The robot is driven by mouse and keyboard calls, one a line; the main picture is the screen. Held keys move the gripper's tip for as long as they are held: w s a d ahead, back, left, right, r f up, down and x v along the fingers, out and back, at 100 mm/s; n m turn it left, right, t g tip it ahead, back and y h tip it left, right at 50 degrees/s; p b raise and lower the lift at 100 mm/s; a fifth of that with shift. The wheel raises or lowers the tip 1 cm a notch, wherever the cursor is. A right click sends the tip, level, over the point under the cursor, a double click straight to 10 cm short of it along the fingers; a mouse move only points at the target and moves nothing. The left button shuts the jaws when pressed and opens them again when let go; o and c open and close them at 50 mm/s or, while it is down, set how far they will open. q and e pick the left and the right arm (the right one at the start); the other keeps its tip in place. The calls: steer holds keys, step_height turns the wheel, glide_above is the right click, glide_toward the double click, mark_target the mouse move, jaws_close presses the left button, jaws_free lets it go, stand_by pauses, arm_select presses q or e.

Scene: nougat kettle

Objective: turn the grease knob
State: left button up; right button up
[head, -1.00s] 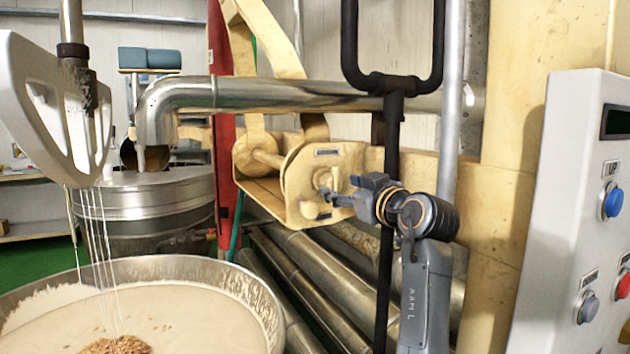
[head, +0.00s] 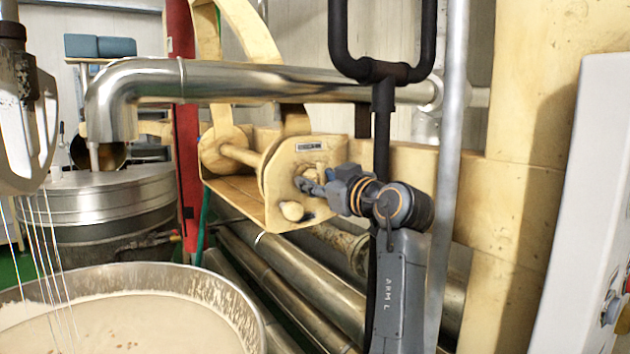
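A cream metal housing (head: 330,167) with a small label plate (head: 311,146) sits below the steel pipe. A small rounded cream knob (head: 292,211) sticks out low on its end plate. My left gripper (head: 309,187) is at this end plate, just above and right of the rounded knob, its fingers pointing left. The fingertips overlap a round fitting on the plate and partly hide it. I cannot tell whether they touch or grip it, or which fitting is the grease knob. My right gripper is not in view.
A black tubular frame (head: 383,72) and a grey upright pole (head: 451,170) stand close to my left arm. A steel pipe (head: 250,82) runs above the housing. A kettle of pale mixture (head: 130,310) is lower left. A white control panel (head: 585,220) is at right.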

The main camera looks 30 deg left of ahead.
arm_select(q)
steer(key=c, duration=0.5)
